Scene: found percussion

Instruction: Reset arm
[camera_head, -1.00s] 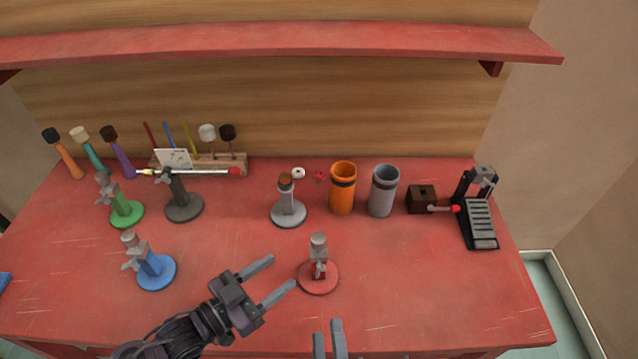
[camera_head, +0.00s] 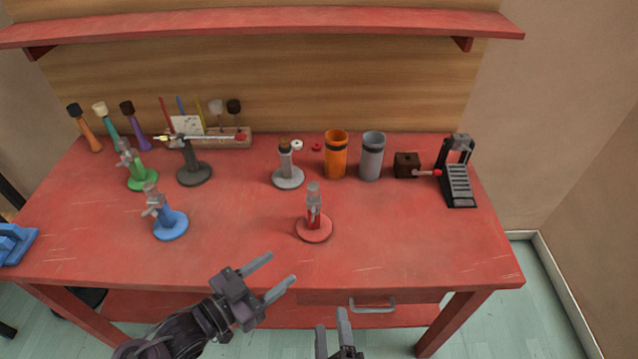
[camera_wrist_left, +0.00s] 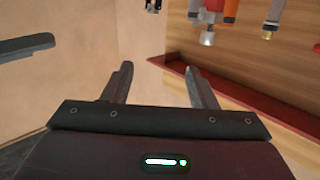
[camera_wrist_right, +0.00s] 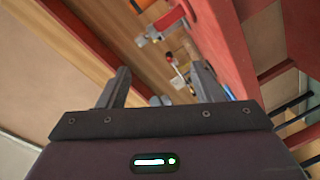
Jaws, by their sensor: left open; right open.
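My left gripper (camera_head: 280,275) is open and empty in the head view, in front of the red table's (camera_head: 400,245) front edge. Its fingers also show apart in the left wrist view (camera_wrist_left: 160,85), with nothing between them. My right gripper (camera_head: 332,335) shows only partly at the bottom of the head view. Its two fingers are apart and empty in the right wrist view (camera_wrist_right: 157,85). Neither gripper touches anything on the table.
On the table stand a red-based stand (camera_head: 314,228), a blue stand (camera_head: 170,222), a green stand (camera_head: 142,178), an orange cup (camera_head: 335,155), a grey cup (camera_head: 371,157) and a black pedal (camera_head: 458,175). A red shelf (camera_head: 250,22) runs above. A drawer handle (camera_head: 372,304) sits below the table edge.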

